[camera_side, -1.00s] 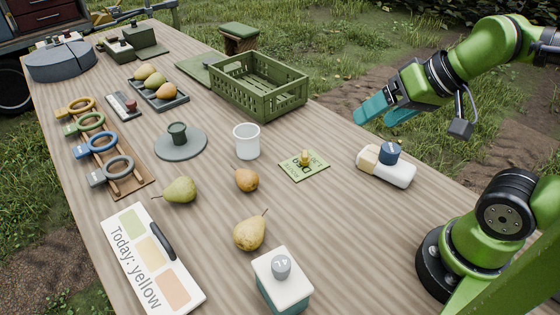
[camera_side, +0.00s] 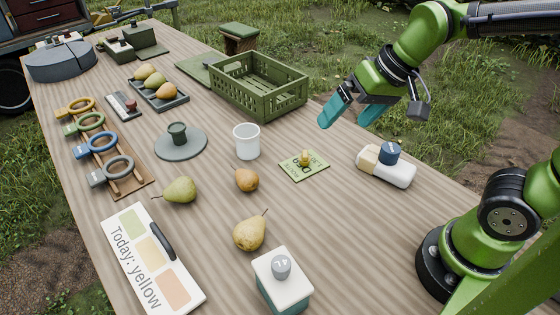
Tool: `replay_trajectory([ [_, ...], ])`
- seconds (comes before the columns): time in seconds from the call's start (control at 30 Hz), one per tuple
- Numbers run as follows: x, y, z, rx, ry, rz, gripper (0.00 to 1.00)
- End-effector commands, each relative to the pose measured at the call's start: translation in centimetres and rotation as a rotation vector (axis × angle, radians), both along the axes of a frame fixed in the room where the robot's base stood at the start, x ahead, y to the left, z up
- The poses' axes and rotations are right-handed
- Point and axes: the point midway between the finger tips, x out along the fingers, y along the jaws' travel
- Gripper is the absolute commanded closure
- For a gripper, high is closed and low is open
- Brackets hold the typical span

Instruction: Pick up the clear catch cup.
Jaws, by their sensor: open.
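The catch cup (camera_side: 247,142) is a small whitish, translucent cup. It stands upright in the middle of the wooden table, between the grey-green round disc and the green card. My gripper (camera_side: 346,115) has teal fingers and is open and empty. It hangs in the air to the right of the cup and higher in the picture, apart from it, with the fingers pointing down and to the left. Nothing hides the cup.
A green crate (camera_side: 258,87) stands behind the cup. A round disc (camera_side: 181,142) with a dark knob is left of it. A brown pear (camera_side: 246,180) lies just in front. A green card (camera_side: 304,166) and a white bottle (camera_side: 386,166) lie to the right.

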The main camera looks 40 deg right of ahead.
Motion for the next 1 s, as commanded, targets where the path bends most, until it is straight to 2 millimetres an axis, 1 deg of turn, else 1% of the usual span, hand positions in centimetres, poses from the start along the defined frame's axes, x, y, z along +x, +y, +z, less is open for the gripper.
replay_trajectory([
  [0.03,2.0,0.6,-0.4,-0.014,0.034,0.019,0.00],
  [0.17,7.0,1.7,-1.5,-0.064,0.086,0.043,0.00],
  [0.3,12.7,3.1,-3.5,-0.142,0.120,0.063,0.00],
  [0.43,17.5,4.4,-5.5,-0.224,0.127,0.072,0.00],
  [0.53,20.5,5.0,-6.3,-0.278,0.109,0.071,0.00],
  [0.6,22.2,5.1,-6.2,-0.302,0.087,0.060,0.00],
  [0.63,22.7,5.0,-5.9,-0.308,0.078,0.055,0.00],
  [0.7,23.5,4.9,-4.9,-0.311,0.054,0.040,0.00],
  [0.77,23.9,4.8,-4.8,-0.311,0.043,0.033,0.00],
  [0.87,24.3,4.6,-6.3,-0.311,0.052,0.025,0.00],
  [1.0,25.3,4.4,-9.1,-0.311,0.053,0.026,0.00],
])
